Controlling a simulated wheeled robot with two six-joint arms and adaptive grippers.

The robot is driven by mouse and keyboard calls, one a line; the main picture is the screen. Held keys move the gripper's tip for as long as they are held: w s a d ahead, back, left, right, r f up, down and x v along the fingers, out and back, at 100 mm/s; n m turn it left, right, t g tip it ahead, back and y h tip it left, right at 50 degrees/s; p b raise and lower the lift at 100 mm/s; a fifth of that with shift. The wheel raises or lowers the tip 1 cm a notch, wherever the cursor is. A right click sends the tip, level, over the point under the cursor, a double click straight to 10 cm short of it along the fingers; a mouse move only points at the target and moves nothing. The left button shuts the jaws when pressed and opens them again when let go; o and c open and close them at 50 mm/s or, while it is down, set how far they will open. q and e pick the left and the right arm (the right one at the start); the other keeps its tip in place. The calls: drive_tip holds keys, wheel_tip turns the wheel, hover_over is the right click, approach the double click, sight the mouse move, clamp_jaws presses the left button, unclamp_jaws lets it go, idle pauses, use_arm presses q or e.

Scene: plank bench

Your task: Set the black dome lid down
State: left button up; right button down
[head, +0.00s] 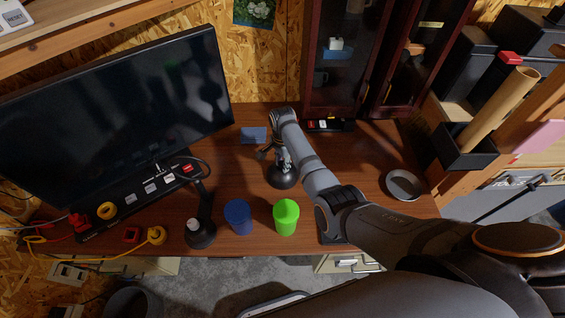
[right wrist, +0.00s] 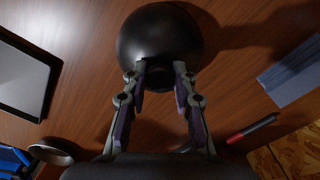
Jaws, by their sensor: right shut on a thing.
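The black dome lid (head: 283,179) is at the middle of the brown desk (head: 345,158) in the head view, below my right gripper (head: 279,157). In the right wrist view the lid (right wrist: 160,35) is a dark, round, glossy dome at the top. My right gripper (right wrist: 160,68) is shut on its knob, which sits between the two fingertips. A shadow falls to the right of the lid; I cannot tell whether its rim touches the desk. My left gripper is not in view.
A blue cup (head: 238,217), a green cup (head: 286,218) and a black stand (head: 200,236) line the front edge. A grey bowl (head: 404,185) is at right, a blue-grey booklet (head: 254,134) behind, a monitor (head: 125,105) at left. Bare desk lies left of the lid.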

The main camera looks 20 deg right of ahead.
drive_tip(key=c, duration=1.1)
unclamp_jaws()
drive_tip(key=shift+o, duration=0.2)
wheel_tip(320, 180, up, 12)
